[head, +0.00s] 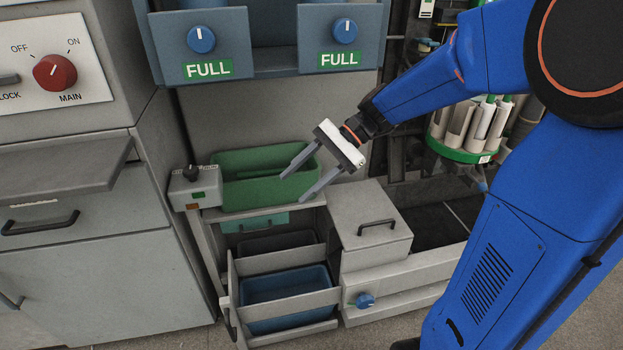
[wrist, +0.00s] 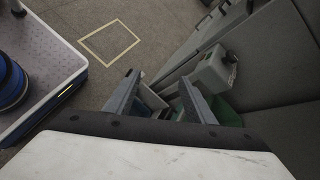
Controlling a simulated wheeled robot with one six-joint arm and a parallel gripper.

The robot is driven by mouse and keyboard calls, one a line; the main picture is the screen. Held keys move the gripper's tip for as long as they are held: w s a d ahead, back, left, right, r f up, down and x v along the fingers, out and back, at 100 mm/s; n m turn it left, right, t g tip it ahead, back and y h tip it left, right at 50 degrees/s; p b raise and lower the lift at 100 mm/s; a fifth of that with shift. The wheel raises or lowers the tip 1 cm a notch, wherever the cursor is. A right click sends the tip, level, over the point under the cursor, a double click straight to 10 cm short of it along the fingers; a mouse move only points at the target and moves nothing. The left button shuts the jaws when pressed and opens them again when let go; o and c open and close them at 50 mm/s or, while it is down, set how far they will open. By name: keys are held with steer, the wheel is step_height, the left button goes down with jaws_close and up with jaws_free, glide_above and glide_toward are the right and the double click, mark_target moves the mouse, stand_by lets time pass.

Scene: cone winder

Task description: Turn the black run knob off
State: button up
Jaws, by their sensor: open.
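The black run knob (head: 190,172) sits on top of a small grey box (head: 186,195) with a green and an orange label, left of the green bin. In the wrist view the black knob (wrist: 232,58) is on the grey box (wrist: 211,74), right of the fingers. Which way the knob points is too small to tell. My gripper (head: 296,188) is open and empty, over the right end of the green bin. It is to the right of the knob and well apart from it. It also shows in the wrist view (wrist: 158,77).
A green bin (head: 262,176) lies between the knob box and my gripper. A lidded grey box (head: 372,226) stands right, below my gripper. A grey cabinet with a red main knob (head: 55,72) stands left. Blue housings marked FULL (head: 207,70) hang above. A blue knob (head: 365,300) sits low.

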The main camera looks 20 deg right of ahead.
steer(key=shift+s+d+f+n+h, duration=0.1)
steer(key=shift+s+d+n+h, duration=0.25)
steer(key=shift+d, duration=0.3)
steer(key=shift+s, duration=0.1)
steer(key=s+d+f+n+t+h, duration=0.2)
steer(key=s+d+n+t+h, duration=0.4)
steer(key=s+d+n+h, duration=0.4)
steer(key=s+d, duration=0.5)
steer(key=s, duration=0.2)
steer(key=shift+o, duration=0.4)
steer(key=shift+s+d, duration=0.1)
